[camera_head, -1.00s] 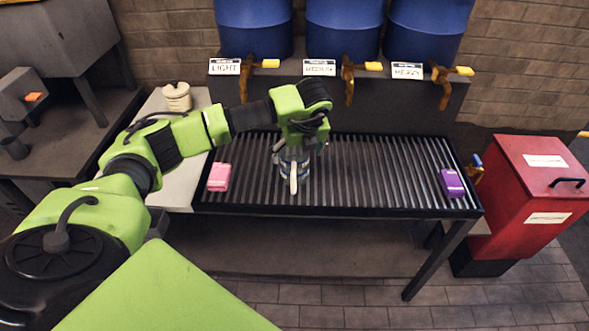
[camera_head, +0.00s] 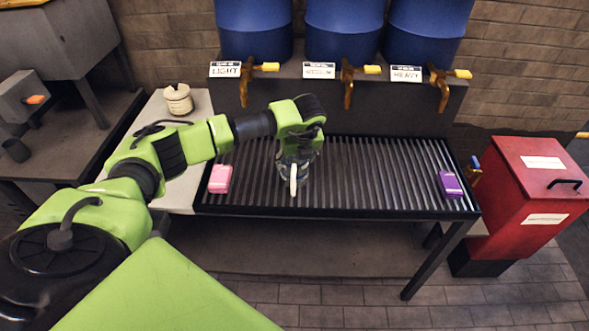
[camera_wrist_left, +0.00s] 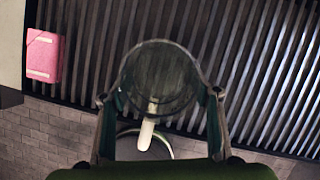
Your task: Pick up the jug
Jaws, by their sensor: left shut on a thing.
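The jug (camera_head: 293,180) is a clear vessel with a pale handle, at the left-centre of the slatted grate (camera_head: 390,180). My left gripper (camera_head: 297,157) is over it from above and shut on it. In the left wrist view, the jug (camera_wrist_left: 160,80) shows as a round glassy shape between the two fingers of my left gripper (camera_wrist_left: 160,100). Its white handle points toward the bottom of that view. The gripper partly hides the jug in the head view. The jug appears to be at grate level; I cannot tell whether its base touches. My right gripper is not in view.
A pink block (camera_head: 220,179) lies left of the jug and a purple block (camera_head: 450,185) at the grate's right end. Blue drums (camera_head: 343,30) with brass taps (camera_head: 347,85) stand behind. A red bin (camera_head: 530,190) stands at the right. The grate's middle is clear.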

